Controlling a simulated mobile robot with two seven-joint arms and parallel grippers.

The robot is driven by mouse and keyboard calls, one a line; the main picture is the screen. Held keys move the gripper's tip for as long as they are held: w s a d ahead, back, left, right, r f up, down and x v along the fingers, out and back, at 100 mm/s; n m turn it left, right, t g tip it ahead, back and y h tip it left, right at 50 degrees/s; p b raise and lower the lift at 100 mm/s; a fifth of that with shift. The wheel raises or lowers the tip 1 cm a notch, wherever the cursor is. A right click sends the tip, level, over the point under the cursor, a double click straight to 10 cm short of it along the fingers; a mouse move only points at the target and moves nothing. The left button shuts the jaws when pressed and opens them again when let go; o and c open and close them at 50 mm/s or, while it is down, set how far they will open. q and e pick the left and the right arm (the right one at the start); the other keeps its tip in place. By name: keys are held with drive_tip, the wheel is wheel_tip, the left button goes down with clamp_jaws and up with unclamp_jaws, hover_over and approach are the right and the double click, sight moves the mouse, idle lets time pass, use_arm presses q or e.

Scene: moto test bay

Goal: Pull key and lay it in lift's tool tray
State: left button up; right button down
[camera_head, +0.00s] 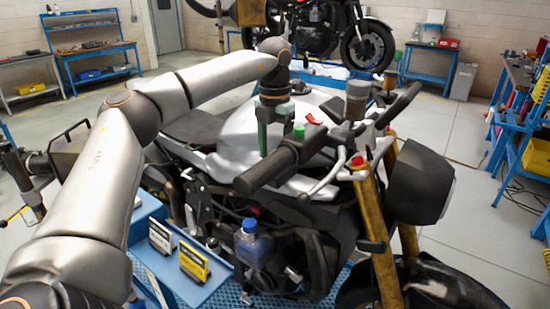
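My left arm reaches in from the left, and its gripper (268,138) points down with green fingers over the tank, just behind the near handlebar grip. I cannot tell whether the fingers are apart or closed, as they are seen nearly edge-on and the grip hides their tips. A small red tag-like piece (315,118), possibly the key's tag, shows to the right of the gripper, apart from it. The key itself cannot be made out. The blue tool tray (207,292) at the lift's side, lower left, holds a yellow box and a pale box. My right gripper is not in view.
The silver motorcycle (240,135) stands upright on the blue lift. Its handlebar grip (270,168), levers and a cup-like reservoir (357,100) crowd the area around the gripper. A blue-capped bottle (250,245) stands beside the tray. Open floor lies to the right.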

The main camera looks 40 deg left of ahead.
use_arm(q)
drive_tip(key=shift+p, duration=0.6)
idle(0.7)
clamp_jaws()
idle(0.6)
drive_tip(key=shift+r, duration=0.1)
idle(0.9)
drive_tip(key=shift+r+p, duration=0.45)
drive_tip(key=shift+r, duration=2.5)
drive_tip(key=shift+s, duration=0.1)
